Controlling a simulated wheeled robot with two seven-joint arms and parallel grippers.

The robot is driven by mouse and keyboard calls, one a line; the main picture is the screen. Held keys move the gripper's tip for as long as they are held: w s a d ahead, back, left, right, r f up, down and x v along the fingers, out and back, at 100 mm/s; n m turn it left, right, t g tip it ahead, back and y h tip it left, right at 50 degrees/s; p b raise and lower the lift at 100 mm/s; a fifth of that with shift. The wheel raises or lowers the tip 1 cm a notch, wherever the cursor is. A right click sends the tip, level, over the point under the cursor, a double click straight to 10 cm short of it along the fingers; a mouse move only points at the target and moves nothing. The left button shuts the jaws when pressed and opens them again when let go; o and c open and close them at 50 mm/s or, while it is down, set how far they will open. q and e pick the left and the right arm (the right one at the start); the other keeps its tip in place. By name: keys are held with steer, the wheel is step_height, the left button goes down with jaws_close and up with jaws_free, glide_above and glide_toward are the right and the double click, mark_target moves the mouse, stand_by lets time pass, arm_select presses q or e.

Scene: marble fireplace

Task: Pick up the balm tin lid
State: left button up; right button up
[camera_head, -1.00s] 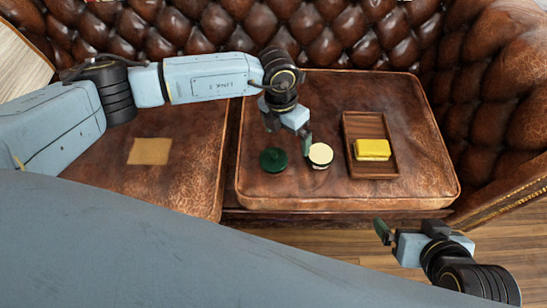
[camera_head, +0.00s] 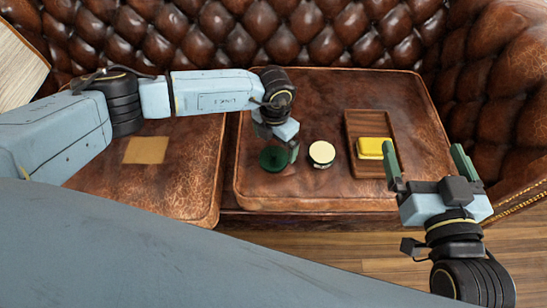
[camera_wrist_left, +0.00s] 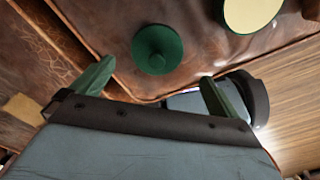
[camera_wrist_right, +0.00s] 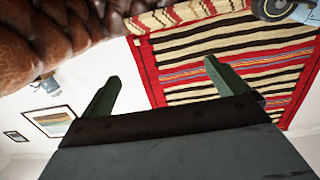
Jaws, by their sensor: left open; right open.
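The balm tin lid (camera_head: 273,160) is a dark green disc with a small raised knob, lying on the brown leather seat cushion. In the left wrist view the lid (camera_wrist_left: 158,49) shows just beyond the fingertips, between their lines. My left gripper (camera_head: 280,148) is open and empty, pointing down close to the lid and partly covering it. The balm tin (camera_head: 321,153), green with a cream top, stands just right of the lid; it shows at the left wrist view's top edge (camera_wrist_left: 250,10). My right gripper (camera_head: 427,158) is open and empty, fingers up, at the cushion's front right.
A wooden tray (camera_head: 373,122) holding a yellow block (camera_head: 374,148) lies right of the tin. A tan square (camera_head: 146,150) lies on the left cushion. The tufted sofa back (camera_head: 230,35) rises behind, and the right armrest (camera_head: 510,110) bounds the right side.

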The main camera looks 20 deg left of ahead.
mark_target(273, 152)
arm_select(q)
steer(key=shift+f, duration=0.4)
steer(key=f+b, duration=0.1)
steer(key=f, duration=0.1)
steer(key=f+b, duration=0.1)
steer(key=shift+a+f+b, duration=0.25)
steer(key=shift+f+b, duration=0.05)
steer(key=shift+b, duration=0.05)
steer(key=shift+f, duration=0.55)
arm_select(e)
step_height(273, 152, up, 10)
steer(key=s+t+y, duration=0.2)
steer(key=t, duration=0.5)
steer(key=shift+s+a+f, duration=0.2)
steer(key=shift+a, duration=0.2)
arm_select(q)
steer(key=shift+c, duration=0.4)
steer(key=c, duration=0.9)
steer(key=shift+r, duration=0.15)
